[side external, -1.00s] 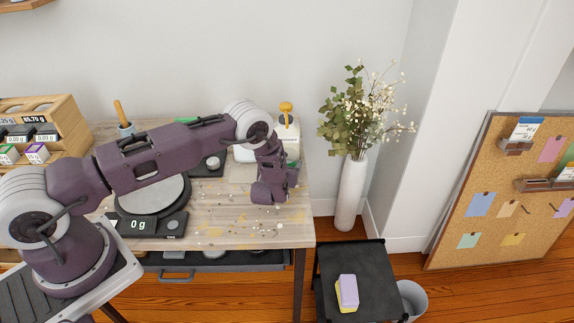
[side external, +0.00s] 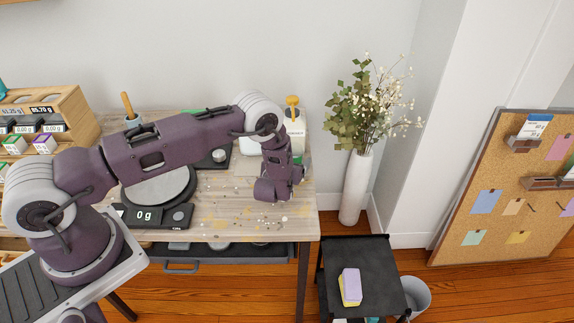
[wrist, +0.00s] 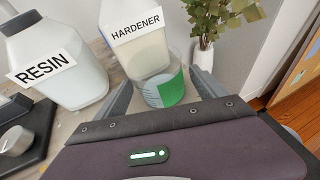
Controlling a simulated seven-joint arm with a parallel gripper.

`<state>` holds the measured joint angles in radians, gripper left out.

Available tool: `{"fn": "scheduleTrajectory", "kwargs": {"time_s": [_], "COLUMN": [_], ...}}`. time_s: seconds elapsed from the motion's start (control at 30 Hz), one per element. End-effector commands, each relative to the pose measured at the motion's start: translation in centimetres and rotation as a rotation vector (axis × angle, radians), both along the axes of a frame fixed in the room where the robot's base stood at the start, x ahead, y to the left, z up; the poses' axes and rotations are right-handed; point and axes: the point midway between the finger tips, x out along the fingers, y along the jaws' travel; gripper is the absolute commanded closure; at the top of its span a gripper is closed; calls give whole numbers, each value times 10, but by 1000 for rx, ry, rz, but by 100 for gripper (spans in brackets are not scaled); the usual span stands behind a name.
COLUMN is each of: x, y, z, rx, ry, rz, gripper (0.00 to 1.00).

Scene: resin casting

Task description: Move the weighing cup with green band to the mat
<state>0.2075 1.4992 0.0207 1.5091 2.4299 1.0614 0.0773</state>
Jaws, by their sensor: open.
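The weighing cup with green band (wrist: 174,91) is clear, with a green patch on its side. In the wrist view it stands between the two fingers of my gripper (wrist: 162,82), in front of the hardener bottle. The fingers are apart, one on each side of the cup; I cannot tell whether either touches it. In the side view my gripper (side external: 280,185) is low over the right end of the workbench, and my arm mostly hides the cup. I cannot make out the mat with certainty in either view.
The hardener bottle (wrist: 142,55) stands close behind the cup, and the resin bottle (wrist: 65,75) is to its left. A scale (side external: 150,215) reading 0 g sits left on the workbench (side external: 235,228). A vase (side external: 355,190) with flowers stands beyond the bench's right edge.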

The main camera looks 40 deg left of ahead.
Motion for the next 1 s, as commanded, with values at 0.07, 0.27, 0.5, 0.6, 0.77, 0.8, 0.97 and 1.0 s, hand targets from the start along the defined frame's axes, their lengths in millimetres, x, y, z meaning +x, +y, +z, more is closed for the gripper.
{"fn": "scheduleTrajectory", "kwargs": {"time_s": [0.07, 0.27, 0.5, 0.6, 0.77, 0.8, 0.97, 1.0], "x": [-15, -57, -83, -85, -83, -85, -146, -172], "y": [-9, -30, -42, -43, -27, -14, 50, 61], "z": [7, 27, 39, 40, 74, 100, 225, 249], "rx": [2, 2, 0, 1, -14, -29, -197, -266], "ry": [3, 2, 0, 0, -50, -87, -274, -318], "rz": [-3, -4, -1, 0, 95, 176, 664, 796], "gripper": [18, 18, 18, 18, 18, 18, 18, 18]}}
